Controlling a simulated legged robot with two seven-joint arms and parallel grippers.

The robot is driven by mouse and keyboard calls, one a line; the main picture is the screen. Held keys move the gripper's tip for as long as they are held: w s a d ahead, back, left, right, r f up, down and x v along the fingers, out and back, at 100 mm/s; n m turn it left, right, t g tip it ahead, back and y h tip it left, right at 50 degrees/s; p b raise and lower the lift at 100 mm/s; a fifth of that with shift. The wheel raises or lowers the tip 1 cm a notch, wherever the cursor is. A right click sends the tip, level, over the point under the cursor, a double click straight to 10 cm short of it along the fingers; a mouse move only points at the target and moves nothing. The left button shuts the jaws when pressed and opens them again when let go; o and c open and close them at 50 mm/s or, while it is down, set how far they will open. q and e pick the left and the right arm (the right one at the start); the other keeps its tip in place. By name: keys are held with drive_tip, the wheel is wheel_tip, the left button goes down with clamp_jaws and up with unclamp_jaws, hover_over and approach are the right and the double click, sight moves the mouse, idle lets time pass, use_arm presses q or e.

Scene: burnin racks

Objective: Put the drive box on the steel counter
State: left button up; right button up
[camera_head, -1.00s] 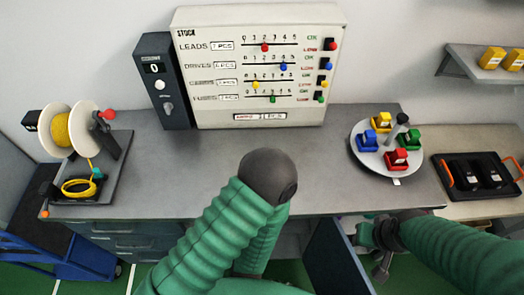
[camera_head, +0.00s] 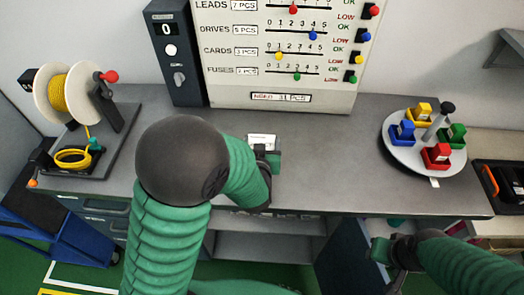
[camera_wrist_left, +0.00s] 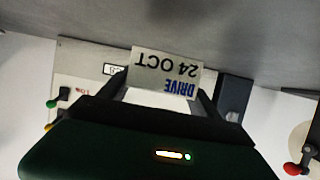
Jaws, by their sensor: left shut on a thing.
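The drive box (camera_head: 262,141) shows a white top in the head view, over the middle of the steel counter (camera_head: 325,150). In the left wrist view the box (camera_wrist_left: 166,72) carries a label reading "DRIVE 24 OCT". My left gripper (camera_head: 265,158) is shut on it, with one finger on each side in the wrist view. My forearm hides part of the gripper, and I cannot tell whether the box touches the counter. My right gripper (camera_head: 388,262) is low at the right, in front of the counter; its fingers are not clear.
A stock board (camera_head: 285,50) stands behind the counter. A yellow cable spool (camera_head: 72,100) is at the left. A round tray (camera_head: 400,155) with coloured boxes is at the right, beside a black tray (camera_head: 505,185). Counter between spool and round tray is largely clear.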

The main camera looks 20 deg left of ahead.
use_arm(q)
drive_tip(key=shift+w+a+f, duration=0.1)
drive_tip(key=shift+w+a, duration=0.1)
drive_tip(key=shift+w, duration=0.4)
drive_tip(key=shift+w+a, duration=0.2)
drive_tip(key=shift+w, duration=0.4)
drive_tip(key=shift+s+f, duration=0.1)
drive_tip(key=shift+f, duration=1.7)
drive_tip(key=shift+f+b, duration=0.1)
drive_tip(key=shift+b, duration=0.25)
drive_tip(key=o, duration=1.5)
